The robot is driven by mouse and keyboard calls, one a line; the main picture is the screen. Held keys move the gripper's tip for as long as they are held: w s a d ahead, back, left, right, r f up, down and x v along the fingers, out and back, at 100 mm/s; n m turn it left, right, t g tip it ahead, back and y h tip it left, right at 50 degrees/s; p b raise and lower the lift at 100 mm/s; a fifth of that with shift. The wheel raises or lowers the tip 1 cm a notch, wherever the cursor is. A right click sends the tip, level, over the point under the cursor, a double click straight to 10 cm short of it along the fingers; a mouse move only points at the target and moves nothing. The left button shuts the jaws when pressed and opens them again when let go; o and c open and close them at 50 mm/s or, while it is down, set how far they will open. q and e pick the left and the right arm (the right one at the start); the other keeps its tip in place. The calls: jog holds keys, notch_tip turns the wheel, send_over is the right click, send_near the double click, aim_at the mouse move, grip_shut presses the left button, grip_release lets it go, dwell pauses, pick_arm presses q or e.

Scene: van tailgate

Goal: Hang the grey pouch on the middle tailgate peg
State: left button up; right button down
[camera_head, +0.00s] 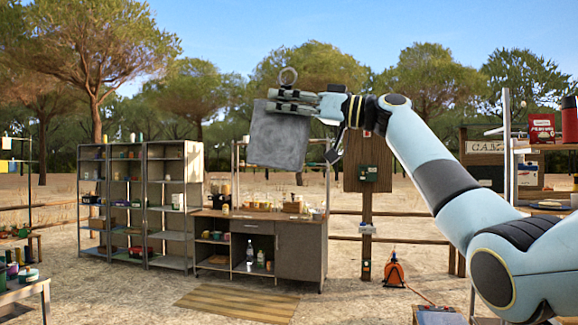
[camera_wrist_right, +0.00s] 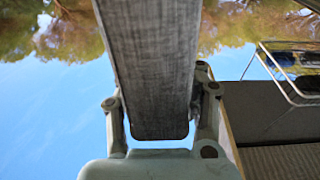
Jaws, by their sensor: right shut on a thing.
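In the right wrist view the pouch (camera_wrist_right: 153,70) shows edge-on as a grey band between the two fingers (camera_wrist_right: 158,100). The middle tailgate peg cannot be made out in either view. My left gripper is not in view.
Behind stand metal shelves (camera_head: 112,205) and a wooden cabinet (camera_head: 300,250) with small items on top. A wooden post (camera_head: 368,170) rises behind my right wrist. Open air lies left of the pouch. A dark panel (camera_wrist_right: 265,115) shows at right in the wrist view.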

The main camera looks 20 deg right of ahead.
jog(key=s+r+y+p, duration=0.1)
jog(key=s+r+p, duration=0.1)
jog(key=r, duration=1.1)
jog(key=s+r+p, duration=0.2)
jog(key=s+r, duration=0.1)
jog(key=r, duration=0.9)
jog(key=s+a+f+b, duration=0.1)
jog(key=s+a+b, duration=0.5)
jog(key=s+b, duration=0.2)
jog(key=shift+s+a+f, duration=0.15)
jog(key=shift+a+f, duration=0.2)
jog(key=shift+f, duration=0.05)
jog(key=c, duration=0.7)
grip_release()
jog(key=shift+d, duration=0.15)
